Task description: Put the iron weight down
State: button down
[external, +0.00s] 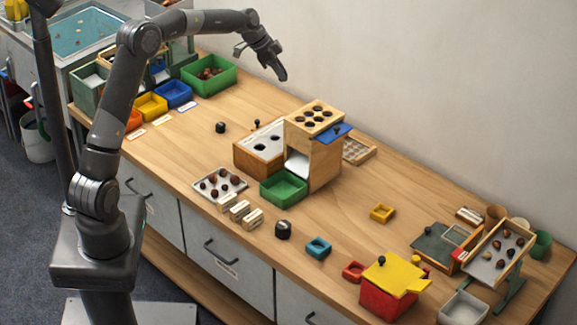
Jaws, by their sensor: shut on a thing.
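My gripper (281,73) hangs in the air near the wall, above the back of the bench. It is shut on a dark thing at its tip, taken as the iron weight; its outline blends with the dark fingers. Two other black weight-like pieces stand on the wooden bench: a small one (220,127) left of the wooden box and a larger one (283,229) near the front edge. My gripper is well above and apart from both.
A wooden stand (322,160) with a holed top and a green tray (284,188) sit mid-bench. A green crate of chestnuts (209,73) is at the back left. A red box with a yellow lid (393,290) is at the right. Bare wood lies around the small black piece.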

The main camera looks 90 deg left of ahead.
jog(key=w+d+m+h, duration=0.15)
jog(key=w+d, duration=0.35)
jog(key=d, duration=0.6)
jog(key=w+d+m+h, duration=0.15)
jog(key=w+d, duration=0.35)
jog(key=d, duration=0.5)
jog(key=w+d+m+g, duration=0.1)
jog(key=d+m, duration=0.3)
jog(key=d, duration=1.8)
send_over(334, 222)
jog(key=s+a, duration=0.1)
jog(key=s, duration=0.1)
notch_tip(334, 222, down, 26)
jog(key=shift+w+r, duration=0.15)
jog(key=shift+r, duration=0.1)
jog(key=shift+f, duration=1.95)
jog(key=shift+f, duration=0.1)
jog(key=c, duration=1.2)
grip_release()
